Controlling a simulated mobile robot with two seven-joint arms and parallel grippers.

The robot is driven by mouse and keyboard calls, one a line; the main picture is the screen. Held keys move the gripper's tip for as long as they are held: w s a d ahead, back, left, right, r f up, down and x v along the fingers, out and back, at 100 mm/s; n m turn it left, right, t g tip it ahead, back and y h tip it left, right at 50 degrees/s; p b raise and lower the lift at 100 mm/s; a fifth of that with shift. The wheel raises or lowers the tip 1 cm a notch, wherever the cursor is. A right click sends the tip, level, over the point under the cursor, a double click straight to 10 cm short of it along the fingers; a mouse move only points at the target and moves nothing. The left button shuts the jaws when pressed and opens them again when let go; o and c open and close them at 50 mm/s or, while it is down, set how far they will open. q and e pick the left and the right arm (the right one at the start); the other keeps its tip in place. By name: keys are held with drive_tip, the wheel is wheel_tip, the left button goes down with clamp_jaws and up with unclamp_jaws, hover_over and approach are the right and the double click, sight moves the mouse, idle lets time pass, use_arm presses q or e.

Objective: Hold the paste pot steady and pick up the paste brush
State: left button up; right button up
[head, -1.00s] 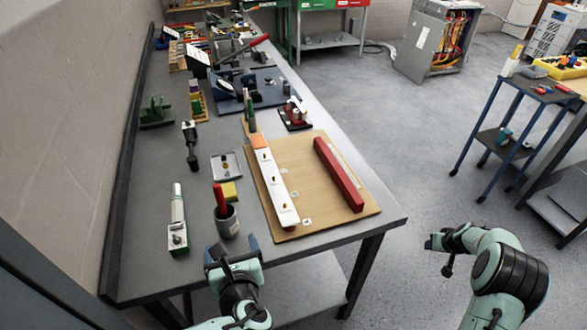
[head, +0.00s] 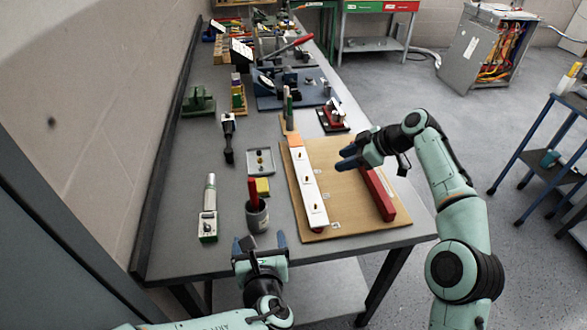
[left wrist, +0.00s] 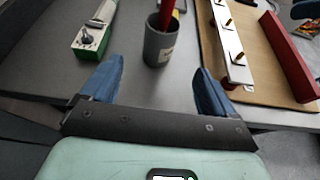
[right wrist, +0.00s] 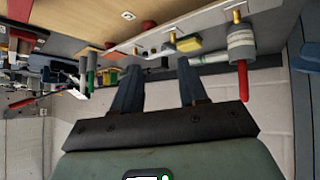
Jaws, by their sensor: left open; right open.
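The paste pot (head: 257,217) is a grey cup near the front edge of the table, and the red handle of the paste brush (head: 253,190) stands up out of it. In the left wrist view the pot (left wrist: 159,47) is beyond the open fingers, with the brush handle cut off at the top. My left gripper (head: 260,243) is open and empty, just in front of the pot, not touching it. My right gripper (head: 345,158) is open and empty above the board. The right wrist view shows the pot (right wrist: 241,40) and brush (right wrist: 243,82) upside down, apart from the fingers.
A tan board (head: 325,220) carries a white strip (head: 308,185) with studs and a red bar (head: 378,195). A yellow block (head: 262,186) and small tray (head: 260,162) lie behind the pot. A white-and-green device (head: 209,212) is to its left.

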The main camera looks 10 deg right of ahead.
sight(257, 219)
use_arm(q)
drive_tip(key=x, duration=1.3)
drive_tip(key=shift+w+f, duration=0.1)
drive_tip(key=shift+w, duration=0.05)
use_arm(e)
drive_tip(key=s+a+r+n+g+y, duration=0.1)
drive_tip(key=s+a+r+n+g, duration=0.1)
drive_tip(key=a, duration=0.5)
drive_tip(key=s+a+r+n+g+y, duration=0.1)
drive_tip(key=s+a+n+g+y, duration=0.1)
drive_tip(key=a, duration=0.6)
drive_tip(key=shift+s+a+r+n+g, duration=0.25)
drive_tip(key=shift+s+r+n+g, duration=0.1)
drive_tip(key=shift+s+n+g, duration=0.45)
